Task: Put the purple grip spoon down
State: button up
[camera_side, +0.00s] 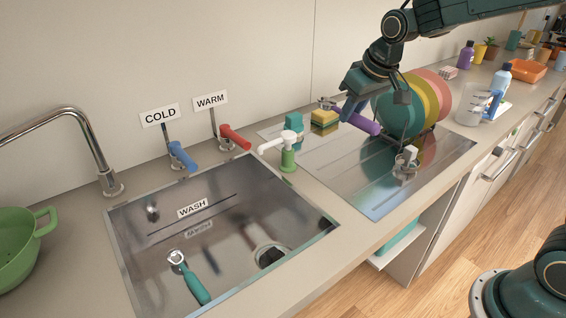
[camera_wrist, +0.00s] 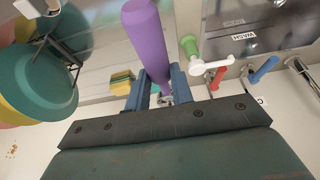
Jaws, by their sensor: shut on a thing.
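The purple grip spoon has a thick purple handle (camera_side: 363,124) and a small metal head (camera_side: 326,103) at its left end. In the wrist view, the purple handle (camera_wrist: 146,38) runs up from between the two blue fingers (camera_wrist: 159,88). Part of the spoon is hidden by the fingers. The side view does not show clearly how high it is above the drainboard.
Teal, yellow and pink plates (camera_side: 440,95) stand in a rack just right of my gripper. A yellow sponge (camera_side: 323,118) and a green-white dispenser (camera_side: 288,152) are left. A small metal fitting (camera_side: 404,165) stands in front. The sink (camera_side: 130,236) holds a teal-handled utensil (camera_side: 192,281).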

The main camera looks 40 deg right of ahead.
aim_at(341, 180)
jog(key=v, duration=0.3)
jog(key=shift+w+d+r, duration=0.1)
jog(key=shift+w+r, duration=0.05)
jog(key=shift+r, duration=0.15)
notch_tip(341, 180, down, 20)
jog(key=shift+f, duration=0.1)
grip_shut()
dwell(0.5)
jog(key=shift+f, duration=0.1)
jog(key=o, duration=1)
grip_release()
jog(key=shift+v, duration=6.15)
jog(key=shift+w, duration=0.1)
